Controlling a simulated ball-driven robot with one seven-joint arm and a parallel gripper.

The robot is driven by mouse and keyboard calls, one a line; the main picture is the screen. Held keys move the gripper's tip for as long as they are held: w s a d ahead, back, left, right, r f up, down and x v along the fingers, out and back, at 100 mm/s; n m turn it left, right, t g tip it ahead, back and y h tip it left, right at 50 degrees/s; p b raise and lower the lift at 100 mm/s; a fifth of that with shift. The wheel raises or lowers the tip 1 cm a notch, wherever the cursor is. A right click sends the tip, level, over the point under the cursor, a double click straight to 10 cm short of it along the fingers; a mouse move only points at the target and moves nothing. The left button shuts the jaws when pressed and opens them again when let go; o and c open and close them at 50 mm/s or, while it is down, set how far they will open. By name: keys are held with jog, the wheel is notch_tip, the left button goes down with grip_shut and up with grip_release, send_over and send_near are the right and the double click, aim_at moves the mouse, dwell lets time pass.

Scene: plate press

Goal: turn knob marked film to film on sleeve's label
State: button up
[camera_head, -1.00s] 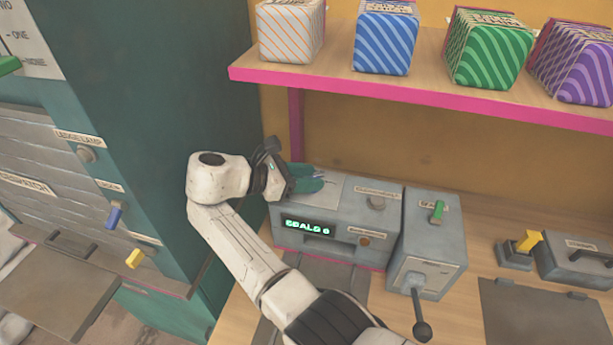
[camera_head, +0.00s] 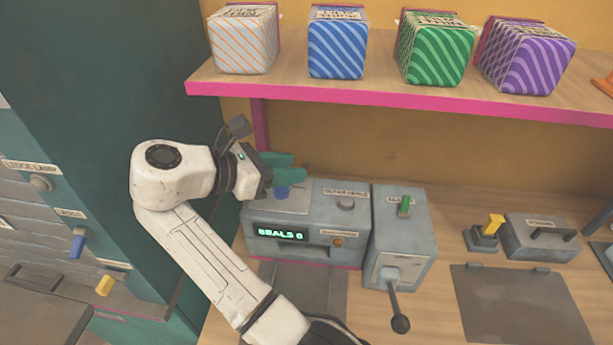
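My gripper (camera_head: 285,167), with teal fingers, is over the left end of the grey machine (camera_head: 300,262) that has a lit green display. The gap between the fingers is unclear. No label can be read near the blue knob. Striped boxes stand on the shelf with printed tops: orange-striped (camera_head: 243,45), blue (camera_head: 337,48), green (camera_head: 437,55) and purple (camera_head: 526,63). No separate sleeve can be picked out.
A pink-edged shelf (camera_head: 400,102) runs above the machine. A grey lever box (camera_head: 402,240) with a green switch (camera_head: 404,206) and a black-knobbed lever stands right of it. A yellow switch (camera_head: 490,226) and dark plate (camera_head: 520,310) lie further right. A teal cabinet (camera_head: 120,80) is at left.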

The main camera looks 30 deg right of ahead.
jog(key=s+r, duration=0.3)
jog(key=s, duration=0.4)
jog(key=shift+s+r, duration=0.15)
jog(key=shift+s, duration=0.25)
